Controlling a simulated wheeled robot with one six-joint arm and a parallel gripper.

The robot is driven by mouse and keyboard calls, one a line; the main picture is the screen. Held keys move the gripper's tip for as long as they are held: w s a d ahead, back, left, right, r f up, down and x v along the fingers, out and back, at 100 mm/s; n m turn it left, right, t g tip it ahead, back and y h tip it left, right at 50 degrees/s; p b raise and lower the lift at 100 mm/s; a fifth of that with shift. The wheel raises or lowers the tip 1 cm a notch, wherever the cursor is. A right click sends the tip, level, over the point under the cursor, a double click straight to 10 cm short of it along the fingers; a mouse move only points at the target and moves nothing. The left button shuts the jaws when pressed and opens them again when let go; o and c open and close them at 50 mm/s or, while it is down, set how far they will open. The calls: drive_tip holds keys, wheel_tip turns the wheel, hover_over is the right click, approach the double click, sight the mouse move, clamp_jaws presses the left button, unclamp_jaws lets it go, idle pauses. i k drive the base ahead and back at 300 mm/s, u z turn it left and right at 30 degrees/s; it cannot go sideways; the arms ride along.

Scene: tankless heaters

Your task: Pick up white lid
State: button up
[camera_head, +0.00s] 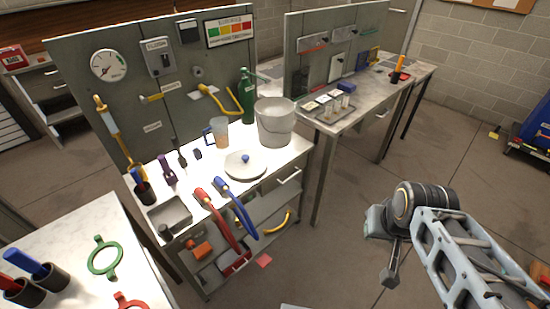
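The white lid (244,165) lies on the white-topped workbench in the middle. My arm reaches in from the lower right. My gripper (378,250) seems to be at the arm's end, over the floor right of the bench and well apart from the lid. Its fingers are too unclear to tell open from shut.
Red and blue handled tools (222,207) lie at the bench's front edge, before the lid. A green bottle (248,98) stands behind, near the upright panel (120,120). A second bench (350,115) stands at the back right. The floor between my arm and the benches is clear.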

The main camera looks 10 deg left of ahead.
sight(248, 163)
drive_tip(key=z, duration=0.15)
drive_tip(key=i, duration=0.9)
drive_tip(key=u, duration=3.2)
drive_tip(key=i, duration=0.5)
drive_tip(key=z, duration=0.05)
